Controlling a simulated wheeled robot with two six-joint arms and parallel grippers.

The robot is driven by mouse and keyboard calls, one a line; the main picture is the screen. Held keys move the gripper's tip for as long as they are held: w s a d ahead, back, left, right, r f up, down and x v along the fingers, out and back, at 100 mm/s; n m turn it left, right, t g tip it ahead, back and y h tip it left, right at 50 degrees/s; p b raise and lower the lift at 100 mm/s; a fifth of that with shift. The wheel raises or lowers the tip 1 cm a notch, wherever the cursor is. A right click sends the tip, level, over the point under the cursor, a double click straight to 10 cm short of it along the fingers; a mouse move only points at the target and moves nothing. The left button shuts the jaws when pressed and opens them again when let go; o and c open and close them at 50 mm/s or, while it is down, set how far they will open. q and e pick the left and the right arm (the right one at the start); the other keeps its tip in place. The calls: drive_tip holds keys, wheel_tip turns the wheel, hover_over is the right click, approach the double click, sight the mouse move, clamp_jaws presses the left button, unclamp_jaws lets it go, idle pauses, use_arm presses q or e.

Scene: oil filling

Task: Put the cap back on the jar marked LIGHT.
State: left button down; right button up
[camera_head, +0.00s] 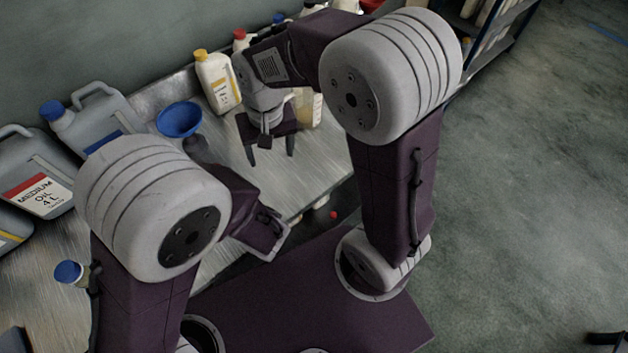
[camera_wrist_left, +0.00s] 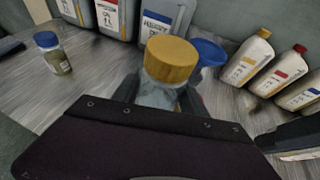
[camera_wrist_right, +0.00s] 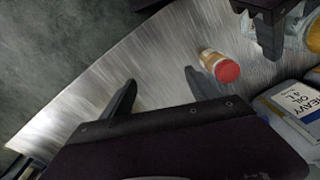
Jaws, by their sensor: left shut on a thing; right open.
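In the left wrist view my left gripper (camera_wrist_left: 158,92) is shut on a jar (camera_wrist_left: 158,98) with a wide yellow cap (camera_wrist_left: 171,58) on top. The jar's marking is not readable, and I cannot tell how firmly the cap sits. In the head view my left arm hides this jar. My right gripper (camera_head: 270,150) points down over the bench, open and empty. Its spread fingers (camera_wrist_right: 158,92) also show in the right wrist view. A red-capped jar (camera_wrist_right: 210,60) is on the bench beyond them. A blue-capped jar (camera_head: 70,272) stands at the left; it also shows in the left wrist view (camera_wrist_left: 52,55).
A blue funnel (camera_head: 179,119) is near the back. Large grey jugs, one marked MEDIUM (camera_head: 40,185), line the wall at left. White bottles (camera_head: 215,85) stand along the wall beyond. A HEAVY oil container (camera_wrist_right: 290,108) is near my right gripper. Bare bench lies toward the front edge.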

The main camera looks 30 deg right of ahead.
drive_tip(key=s+d+f+n, duration=0.1)
drive_tip(key=s+d+f, duration=0.5)
drive_tip(key=s, duration=0.2)
drive_tip(key=shift+s+d+f, duration=0.25)
drive_tip(key=shift+d, duration=0.15)
